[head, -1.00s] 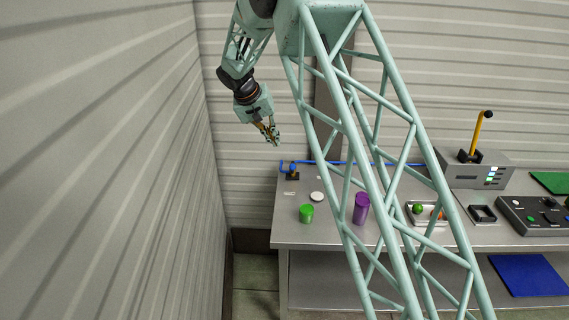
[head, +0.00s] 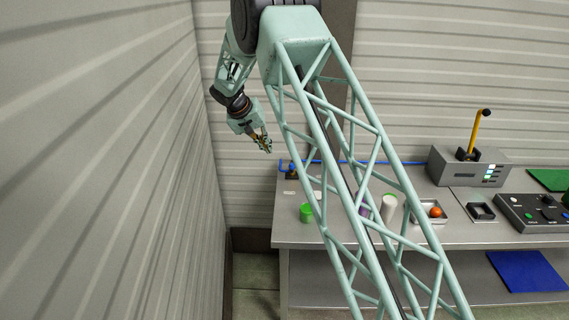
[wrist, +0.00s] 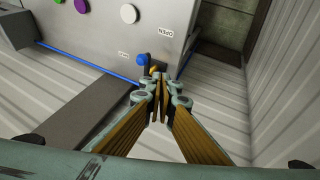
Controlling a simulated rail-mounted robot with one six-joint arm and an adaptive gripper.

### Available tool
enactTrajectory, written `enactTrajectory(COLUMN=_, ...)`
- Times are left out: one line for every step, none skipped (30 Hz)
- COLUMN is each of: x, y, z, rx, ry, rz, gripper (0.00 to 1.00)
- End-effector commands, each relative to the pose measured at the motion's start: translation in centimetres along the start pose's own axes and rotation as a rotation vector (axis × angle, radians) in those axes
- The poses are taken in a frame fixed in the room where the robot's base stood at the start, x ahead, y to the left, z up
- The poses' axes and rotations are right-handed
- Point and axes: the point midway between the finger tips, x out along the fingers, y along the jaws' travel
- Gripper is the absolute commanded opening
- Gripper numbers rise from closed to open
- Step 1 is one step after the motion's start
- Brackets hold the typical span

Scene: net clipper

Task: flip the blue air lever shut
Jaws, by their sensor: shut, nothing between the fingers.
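The blue air lever (head: 292,167) is at the back left corner of the workbench (head: 290,233), at the end of a blue air line (head: 345,162). In the wrist view the blue lever end (wrist: 141,60) shows just past my fingertips, beside a small yellow part (wrist: 154,69). A label reading OPEN (wrist: 165,33) and another small label (wrist: 124,54) are on the bench near it. My gripper (head: 265,146) is shut and empty, left of and above the lever in the head view. The fingertips (wrist: 158,78) appear apart from the lever, though the depth gap is hard to judge.
A green cylinder (head: 306,213) and a white cylinder (head: 389,206) stand on the bench. A purple one is mostly behind my arm. A grey box with a yellow lever (head: 478,133) stands farther right. A corrugated wall (head: 110,160) is close on the left.

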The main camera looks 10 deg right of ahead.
Motion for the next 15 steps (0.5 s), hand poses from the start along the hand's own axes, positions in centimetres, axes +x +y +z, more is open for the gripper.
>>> enactTrajectory(x=0.0, y=0.0, z=0.0, rx=0.000, ry=0.000, rz=0.000, gripper=0.00)
enactTrajectory(x=0.0, y=0.0, z=0.0, rx=0.000, ry=0.000, rz=0.000, gripper=0.00)
enactTrajectory(x=0.1, y=0.0, z=0.0, rx=0.000, ry=0.000, rz=0.000, gripper=0.00)
enactTrajectory(x=0.1, y=0.0, z=0.0, rx=0.000, ry=0.000, rz=0.000, gripper=0.00)
enactTrajectory(x=0.2, y=0.0, z=0.0, rx=0.000, ry=0.000, rz=0.000, gripper=0.00)
enactTrajectory(x=0.3, y=0.0, z=0.0, rx=0.000, ry=0.000, rz=0.000, gripper=0.00)
enactTrajectory(x=0.4, y=0.0, z=0.0, rx=0.000, ry=0.000, rz=0.000, gripper=0.00)
enactTrajectory(x=0.5, y=0.0, z=0.0, rx=0.000, ry=-0.001, rz=0.000, gripper=0.00)
enactTrajectory(x=0.7, y=0.0, z=0.0, rx=0.000, ry=-0.001, rz=0.000, gripper=0.00)
enactTrajectory(x=0.9, y=0.0, z=0.0, rx=0.000, ry=-0.001, rz=0.000, gripper=0.00)
enactTrajectory(x=1.1, y=0.0, z=0.0, rx=0.000, ry=-0.001, rz=0.001, gripper=0.00)
enactTrajectory(x=1.5, y=0.0, z=0.0, rx=0.000, ry=-0.001, rz=0.000, gripper=0.00)
enactTrajectory(x=1.7, y=0.0, z=0.0, rx=0.000, ry=-0.001, rz=0.000, gripper=0.00)
enactTrajectory(x=2.0, y=0.0, z=0.0, rx=-0.001, ry=-0.001, rz=0.000, gripper=0.00)
enactTrajectory(x=2.5, y=0.0, z=0.1, rx=-0.001, ry=-0.001, rz=0.000, gripper=0.00)
